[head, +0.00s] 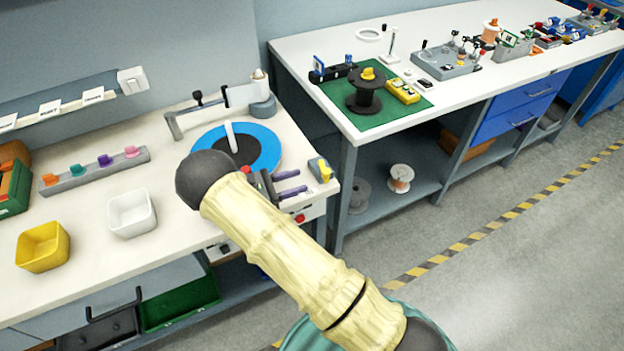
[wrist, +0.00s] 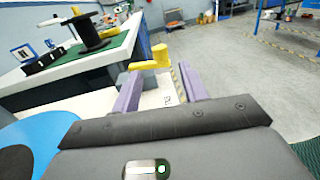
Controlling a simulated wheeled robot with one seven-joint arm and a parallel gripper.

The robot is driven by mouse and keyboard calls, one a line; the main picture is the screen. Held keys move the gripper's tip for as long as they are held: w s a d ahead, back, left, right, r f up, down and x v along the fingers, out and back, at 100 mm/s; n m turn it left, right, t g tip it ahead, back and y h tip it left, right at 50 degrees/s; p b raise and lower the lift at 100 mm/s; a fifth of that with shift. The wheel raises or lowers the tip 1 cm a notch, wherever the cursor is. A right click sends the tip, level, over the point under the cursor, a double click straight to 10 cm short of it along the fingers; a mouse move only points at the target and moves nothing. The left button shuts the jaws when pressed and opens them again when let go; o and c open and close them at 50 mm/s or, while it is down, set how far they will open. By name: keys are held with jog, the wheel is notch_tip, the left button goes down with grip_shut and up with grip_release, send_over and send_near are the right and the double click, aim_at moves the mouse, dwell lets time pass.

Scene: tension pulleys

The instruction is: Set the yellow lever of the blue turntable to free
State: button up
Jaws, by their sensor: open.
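The blue turntable (head: 265,148) with a dark centre lies on the left bench; part of its blue rim (wrist: 45,128) shows at lower left in the wrist view. The yellow lever (head: 325,172) sits on a small grey block at the bench's right corner. In the wrist view the yellow lever (wrist: 152,62) appears ahead, between the tips of my purple fingers. My gripper (head: 302,180) is open and empty, just left of the lever in the head view. I cannot tell whether a finger touches it. Small lettering on a white surface between the fingers is unreadable.
A white rod (head: 231,138) stands over the turntable. A grey bracket (head: 172,124) is behind it. White (head: 131,213) and yellow (head: 43,247) bins stand left. A second bench with a green mat (head: 415,113) and black spool (head: 364,98) stands beyond a gap.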

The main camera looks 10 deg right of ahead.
jog(key=a, duration=0.2)
jog(key=s+a+b, duration=0.1)
jog(key=a, duration=0.5)
jog(key=shift+s, duration=0.25)
jog(key=shift+d+r, duration=0.1)
jog(key=shift+d, duration=0.15)
jog(key=c, duration=0.7)
jog(key=d+m+g+y, duration=0.1)
jog(key=d, duration=0.1)
jog(key=s+d+m+g+y, duration=0.1)
jog(key=d, duration=0.1)
jog(key=d+r+m+g+y, duration=0.1)
jog(key=d, duration=0.1)
jog(key=shift+s+d+r, duration=0.1)
jog(key=shift+s+d, duration=0.1)
jog(key=shift+d, duration=0.15)
grip_shut()
jog(key=s+d+r+m+t+y, duration=0.1)
jog(key=s+d+r+m+y, duration=0.3)
jog(key=s+m+y, duration=0.3)
jog(key=s+d+r+m+t+y, duration=0.1)
jog(key=s+d+r+m+y, duration=0.3)
jog(key=s+m, duration=0.5)
jog(key=d+m+y, duration=0.1)
jog(key=d+y, duration=0.1)
jog(key=y, duration=0.1)
jog(key=shift+d+r+y, duration=0.25)
jog(key=shift+d+y, duration=0.05)
jog(key=shift+d, duration=0.05)
